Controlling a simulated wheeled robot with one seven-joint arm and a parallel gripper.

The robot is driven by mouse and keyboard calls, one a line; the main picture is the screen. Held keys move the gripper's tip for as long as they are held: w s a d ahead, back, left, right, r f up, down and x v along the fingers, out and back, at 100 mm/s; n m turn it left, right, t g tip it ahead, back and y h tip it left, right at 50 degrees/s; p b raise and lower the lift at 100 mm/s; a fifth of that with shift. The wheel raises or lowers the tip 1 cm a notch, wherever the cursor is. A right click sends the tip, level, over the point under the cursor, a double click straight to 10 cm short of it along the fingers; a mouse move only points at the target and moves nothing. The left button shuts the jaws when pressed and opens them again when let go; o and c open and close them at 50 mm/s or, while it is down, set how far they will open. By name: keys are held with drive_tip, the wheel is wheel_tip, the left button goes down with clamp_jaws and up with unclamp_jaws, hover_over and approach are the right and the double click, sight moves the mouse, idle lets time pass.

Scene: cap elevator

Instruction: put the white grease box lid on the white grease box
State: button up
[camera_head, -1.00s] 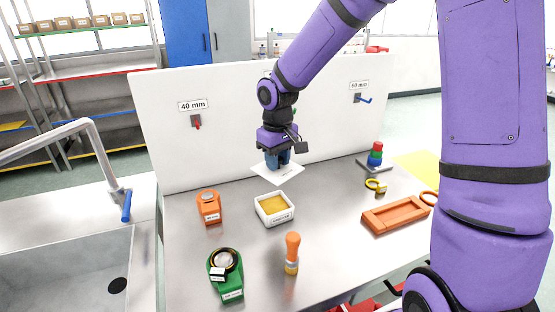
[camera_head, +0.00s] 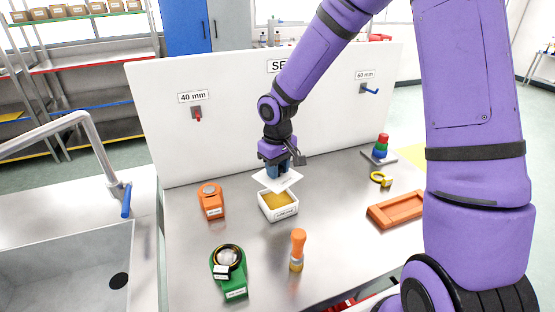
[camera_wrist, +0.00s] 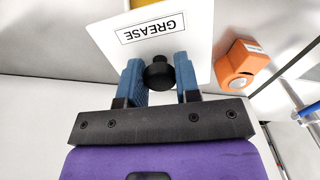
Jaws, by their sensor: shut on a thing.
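The white grease box lid (camera_head: 288,182) is a thin square plate held in my gripper (camera_head: 278,172). In the wrist view the lid (camera_wrist: 185,35) carries a GREASE label and a black knob (camera_wrist: 159,74). My gripper (camera_wrist: 159,80) has its blue fingers on either side of the knob, shut on it. The white grease box (camera_head: 281,212) stands open on the steel table with yellow grease inside. The lid is above the box's back part, slightly tilted and apart from it.
An orange block-like holder (camera_head: 211,201) stands left of the box. An orange tray (camera_head: 396,209), a yellow ring (camera_head: 380,179) and a stacked cone (camera_head: 382,147) are right. A white panel (camera_head: 220,135) rises behind.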

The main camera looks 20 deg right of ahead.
drive_tip(key=shift+f, duration=0.1)
idle(0.4)
drive_tip(key=shift+f, duration=2.85)
drive_tip(key=shift+f, duration=0.3)
drive_tip(key=o, duration=1)
wheel_tip(320, 180, up, 11)
drive_tip(key=shift+f, duration=0.1)
